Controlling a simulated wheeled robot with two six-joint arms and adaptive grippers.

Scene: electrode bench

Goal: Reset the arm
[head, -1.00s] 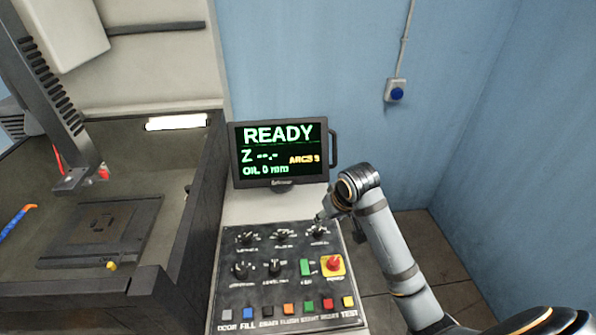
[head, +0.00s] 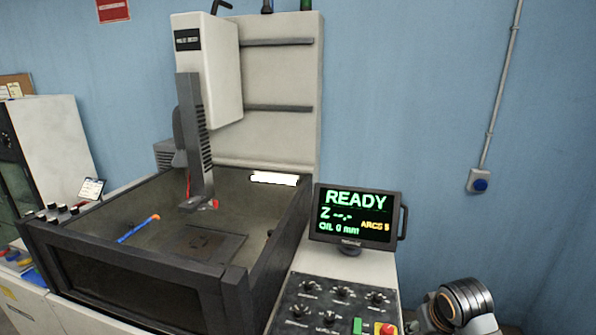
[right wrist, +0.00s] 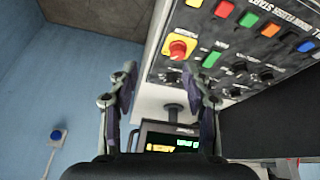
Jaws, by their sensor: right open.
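My right arm shows at the lower right of the head view, beside the control panel (head: 322,291); its gripper (head: 426,318) is only partly visible there. In the right wrist view my right gripper (right wrist: 162,64) is open, its two fingers apart with nothing between them. The panel (right wrist: 222,62) with knobs and coloured buttons lies beyond the fingers, mostly to the right. The red emergency knob (right wrist: 178,49) on its yellow plate shows between and beyond the fingertips. My left gripper is in neither view.
The monitor (head: 355,215) reads READY and stands behind the panel. The open machine tank (head: 140,275) is to the left, with a blue and orange tool (head: 138,229) inside. A blue wall socket (head: 480,181) is on the right wall.

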